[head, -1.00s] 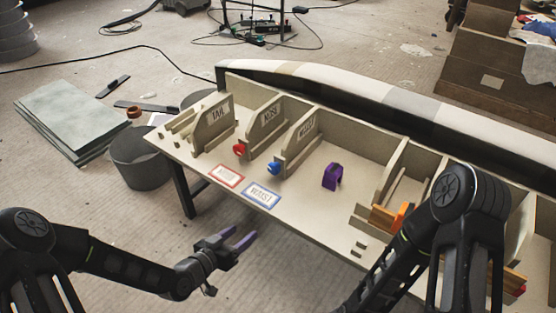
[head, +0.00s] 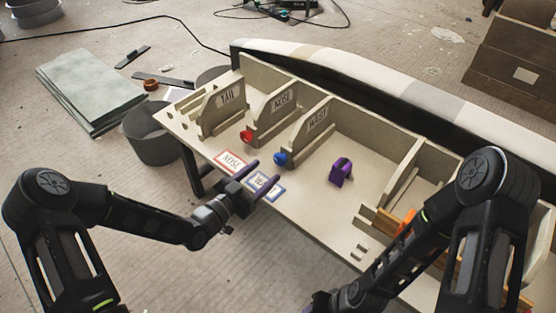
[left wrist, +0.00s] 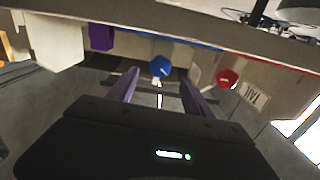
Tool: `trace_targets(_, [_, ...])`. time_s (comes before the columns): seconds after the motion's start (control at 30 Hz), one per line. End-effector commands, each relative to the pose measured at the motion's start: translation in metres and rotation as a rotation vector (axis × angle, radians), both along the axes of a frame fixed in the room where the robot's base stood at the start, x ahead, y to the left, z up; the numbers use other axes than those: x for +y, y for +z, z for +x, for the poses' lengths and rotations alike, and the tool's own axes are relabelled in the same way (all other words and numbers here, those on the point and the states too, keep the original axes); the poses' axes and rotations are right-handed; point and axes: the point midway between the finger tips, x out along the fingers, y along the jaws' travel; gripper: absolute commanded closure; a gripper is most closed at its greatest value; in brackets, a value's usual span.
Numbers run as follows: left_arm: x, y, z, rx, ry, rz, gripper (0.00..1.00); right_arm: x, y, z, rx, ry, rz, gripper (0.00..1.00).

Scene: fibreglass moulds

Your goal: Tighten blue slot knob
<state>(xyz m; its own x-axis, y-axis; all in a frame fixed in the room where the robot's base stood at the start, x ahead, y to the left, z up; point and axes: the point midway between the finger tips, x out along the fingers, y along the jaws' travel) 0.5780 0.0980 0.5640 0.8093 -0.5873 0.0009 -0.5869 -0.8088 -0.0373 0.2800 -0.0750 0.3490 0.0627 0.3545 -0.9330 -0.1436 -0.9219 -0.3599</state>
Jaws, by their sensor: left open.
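The blue knob (head: 280,158) sits at the front end of the slot panel marked WAIST (head: 317,119). In the left wrist view the blue knob (left wrist: 161,67) shows beyond and between my two finger tips. My left gripper (head: 262,177) is open and empty, over the table's front edge by the blue-framed label (head: 275,192), short of the knob. Its fingers (left wrist: 160,88) are purple.
A red knob (head: 246,136) on the NOSE panel (head: 283,101) is close to the left of the blue one. A purple clamp-like piece (head: 341,172) stands to the right on the table. An orange piece (head: 406,224) is farther right. Grey sheets (head: 90,85) lie on the floor.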

Motion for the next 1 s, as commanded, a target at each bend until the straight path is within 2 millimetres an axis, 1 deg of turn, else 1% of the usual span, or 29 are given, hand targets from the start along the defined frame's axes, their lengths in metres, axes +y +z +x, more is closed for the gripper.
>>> trace_targets(0.2, [-0.021,-0.001,0.026,-0.002,-0.003,-0.001,0.41,-0.001,-0.006,0.002,-0.003,-0.003,-0.002,0.64])
trace_targets(0.4, [-0.036,-0.001,0.048,-0.001,-0.001,-0.001,0.41,-0.002,-0.009,0.003,-0.005,-0.006,-0.004,0.64])
trace_targets(0.53, [-0.04,0.0,0.054,0.0,-0.002,0.001,0.41,-0.003,-0.01,0.003,-0.005,-0.007,-0.004,0.64])
trace_targets(0.77, [-0.04,0.0,0.054,0.001,-0.001,0.001,0.41,-0.003,-0.009,0.003,-0.005,-0.007,-0.005,0.64])
trace_targets(0.87, [-0.04,0.0,0.054,0.001,-0.001,0.001,0.47,-0.003,-0.009,0.003,-0.005,-0.007,-0.004,0.64])
trace_targets(1.0, [-0.04,0.0,0.054,0.001,-0.001,0.001,0.59,-0.003,-0.009,0.003,-0.005,-0.006,-0.004,0.64])
